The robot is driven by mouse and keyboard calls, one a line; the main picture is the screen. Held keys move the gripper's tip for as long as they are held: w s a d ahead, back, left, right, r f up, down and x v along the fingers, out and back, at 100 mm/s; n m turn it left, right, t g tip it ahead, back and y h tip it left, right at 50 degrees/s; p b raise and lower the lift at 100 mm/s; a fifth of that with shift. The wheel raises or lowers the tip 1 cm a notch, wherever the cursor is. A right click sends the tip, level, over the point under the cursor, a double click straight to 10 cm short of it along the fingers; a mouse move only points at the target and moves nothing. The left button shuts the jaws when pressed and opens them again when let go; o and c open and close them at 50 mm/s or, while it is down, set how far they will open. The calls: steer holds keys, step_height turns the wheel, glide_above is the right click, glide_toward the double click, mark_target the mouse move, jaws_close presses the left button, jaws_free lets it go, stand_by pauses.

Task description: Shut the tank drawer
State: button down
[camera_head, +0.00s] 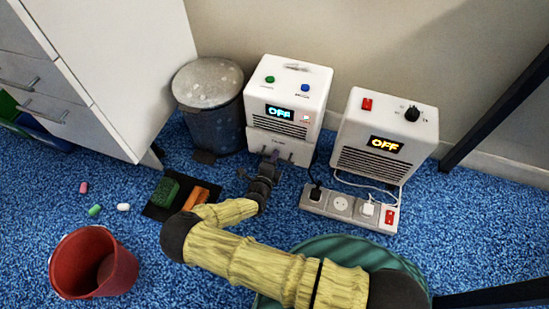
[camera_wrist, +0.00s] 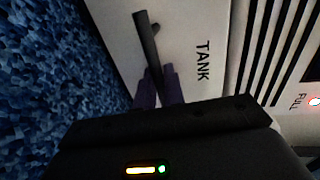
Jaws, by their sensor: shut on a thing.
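The tank drawer (camera_head: 297,152) is the white lower front of the left white appliance (camera_head: 312,82), below its grille. It seems to stand slightly proud of the body; how far is hard to tell. In the wrist view, the drawer front (camera_wrist: 190,25) carries the word TANK and a dark bar handle (camera_wrist: 145,38). My gripper (camera_head: 270,158) is at the drawer front, its purple fingers (camera_wrist: 160,88) shut on the handle. The arm and gripper hide part of the drawer's lower left. The appliance's display reads OFF, and a small red light marked FULL (camera_wrist: 315,102) shows beside the grille.
A grey pedal bin (camera_head: 211,105) stands close left of the appliance. A second white appliance (camera_head: 388,128) and a power strip (camera_head: 345,207) with cords are at right. A black mat with a sponge (camera_head: 165,191) and orange block (camera_head: 197,197), and a red bucket (camera_head: 75,262), lie left.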

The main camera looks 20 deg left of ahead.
steer(key=shift+w, duration=0.7)
steer(key=shift+s, duration=0.15)
steer(key=c, duration=1.7)
jaws_free()
steer(key=shift+d, duration=0.15)
steer(key=p+v, duration=0.9)
steer(key=v, duration=0.8)
steer(key=shift+s, duration=0.15)
